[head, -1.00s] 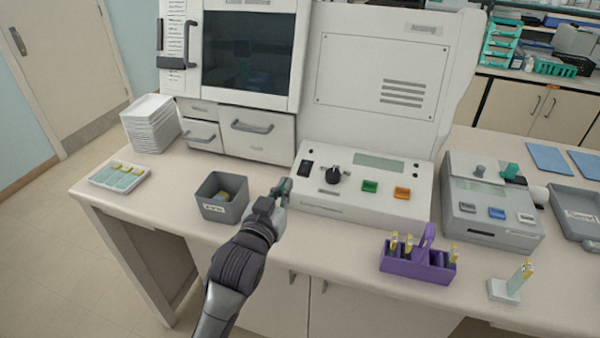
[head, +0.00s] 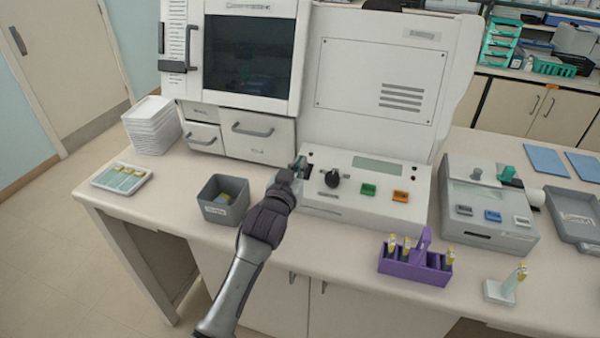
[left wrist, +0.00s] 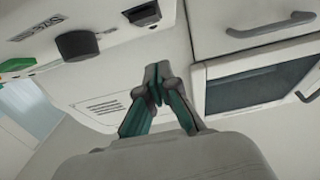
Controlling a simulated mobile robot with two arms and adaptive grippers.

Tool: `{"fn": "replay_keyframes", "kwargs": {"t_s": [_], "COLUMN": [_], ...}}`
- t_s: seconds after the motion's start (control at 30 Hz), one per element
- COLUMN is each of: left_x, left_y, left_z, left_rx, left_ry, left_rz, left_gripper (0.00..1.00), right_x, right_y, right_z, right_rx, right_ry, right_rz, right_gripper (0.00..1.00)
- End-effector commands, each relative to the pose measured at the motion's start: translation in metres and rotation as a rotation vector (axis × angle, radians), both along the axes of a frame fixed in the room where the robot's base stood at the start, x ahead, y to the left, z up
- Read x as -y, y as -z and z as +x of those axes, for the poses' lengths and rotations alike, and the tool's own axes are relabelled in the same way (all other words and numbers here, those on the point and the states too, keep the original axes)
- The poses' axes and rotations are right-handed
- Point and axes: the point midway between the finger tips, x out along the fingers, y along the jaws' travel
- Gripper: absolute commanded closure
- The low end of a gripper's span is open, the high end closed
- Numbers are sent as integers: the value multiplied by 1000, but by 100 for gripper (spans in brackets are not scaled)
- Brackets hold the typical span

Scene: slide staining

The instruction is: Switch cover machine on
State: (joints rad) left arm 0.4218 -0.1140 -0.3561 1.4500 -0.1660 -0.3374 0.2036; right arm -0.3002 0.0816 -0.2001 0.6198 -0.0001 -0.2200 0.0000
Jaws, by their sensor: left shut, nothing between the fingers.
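The cover machine is the large white unit with a front control panel (head: 345,205). The panel has a black knob (head: 332,180), a green button (head: 369,190) and an orange button (head: 401,197). My left gripper (head: 299,165) is shut and empty at the panel's left end, covering most of the black switch in the head view. In the left wrist view the shut fingertips (left wrist: 158,70) show below the black switch (left wrist: 144,14) in the picture, with the knob (left wrist: 77,44) to the left. I cannot tell whether they touch the switch. My right gripper is out of view.
A grey bin (head: 224,211) stands left of my forearm. A purple rack (head: 414,268) with slides stands in front of the panel. A grey device (head: 490,226) is to the right. Stacked white trays (head: 152,126) and a slide tray (head: 121,179) are at the left.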

Motion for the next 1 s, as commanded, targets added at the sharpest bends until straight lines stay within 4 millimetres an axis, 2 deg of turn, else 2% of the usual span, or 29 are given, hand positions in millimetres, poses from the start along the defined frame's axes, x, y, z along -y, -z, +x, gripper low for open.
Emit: {"fn": "replay_keyframes", "kwargs": {"t_s": [0.03,0.1,0.27,0.67,0.8,1.0], "left_x": [0,0,2,2,2,2], "left_y": [12,22,35,40,51,47], "left_z": [1,2,5,6,7,7], "left_rx": [-8,-7,-3,-2,-3,-3], "left_ry": [-2,-1,0,-1,-1,-1], "left_rz": [2,2,1,1,-1,1], "left_gripper": [100,100,100,100,100,100], "right_x": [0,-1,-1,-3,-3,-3], "right_y": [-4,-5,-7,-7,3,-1], "right_z": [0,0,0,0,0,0], "right_rx": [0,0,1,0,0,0], "right_ry": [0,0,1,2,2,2], "right_rz": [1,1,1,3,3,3], "right_gripper": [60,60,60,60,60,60]}}
